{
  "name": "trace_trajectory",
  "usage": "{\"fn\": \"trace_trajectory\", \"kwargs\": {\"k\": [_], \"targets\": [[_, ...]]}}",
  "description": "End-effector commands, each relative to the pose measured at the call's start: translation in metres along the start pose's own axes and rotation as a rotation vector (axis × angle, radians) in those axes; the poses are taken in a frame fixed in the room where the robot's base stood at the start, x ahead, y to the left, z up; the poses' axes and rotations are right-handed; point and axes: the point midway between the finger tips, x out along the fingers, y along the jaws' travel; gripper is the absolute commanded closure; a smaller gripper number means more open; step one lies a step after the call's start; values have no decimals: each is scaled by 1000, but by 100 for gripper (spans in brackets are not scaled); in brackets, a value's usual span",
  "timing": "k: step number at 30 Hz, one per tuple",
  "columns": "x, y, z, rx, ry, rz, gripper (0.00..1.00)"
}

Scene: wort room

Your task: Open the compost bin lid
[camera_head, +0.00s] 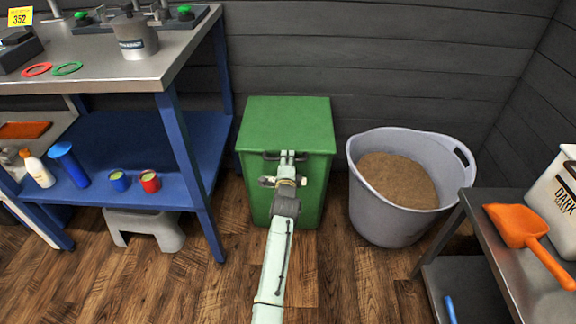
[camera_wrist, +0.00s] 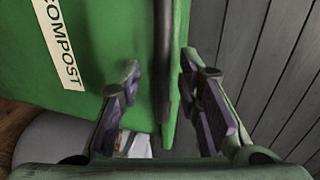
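The green compost bin (camera_head: 285,125) stands on the floor against the back wall, with its lid shut. A dark bar handle (camera_head: 270,156) is on the front edge of the lid. My gripper (camera_head: 287,170) is at the front of the bin by this handle. In the wrist view my gripper (camera_wrist: 160,66) is open, with one finger on each side of the dark handle (camera_wrist: 163,50) and a gap to both. The bin's COMPOST label (camera_wrist: 59,42) shows at upper left there.
A grey tub of brown grain (camera_head: 400,225) stands close to the right of the bin. A steel bench with blue legs (camera_head: 185,150) is at left, with a grey stool (camera_head: 145,228) beneath. A steel cart (camera_head: 500,265) with an orange scoop (camera_head: 520,225) is at right.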

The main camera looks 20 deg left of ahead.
Motion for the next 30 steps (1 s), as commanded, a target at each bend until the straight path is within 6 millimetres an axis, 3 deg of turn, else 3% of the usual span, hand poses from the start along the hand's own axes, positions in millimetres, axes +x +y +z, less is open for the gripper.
{"fn": "trace_trajectory", "kwargs": {"k": [6,15,30], "targets": [[13,0,0,0,0,-2,69],[13,-2,0,-1,-1,-2,69],[13,-2,0,-1,-1,-1,100]]}}
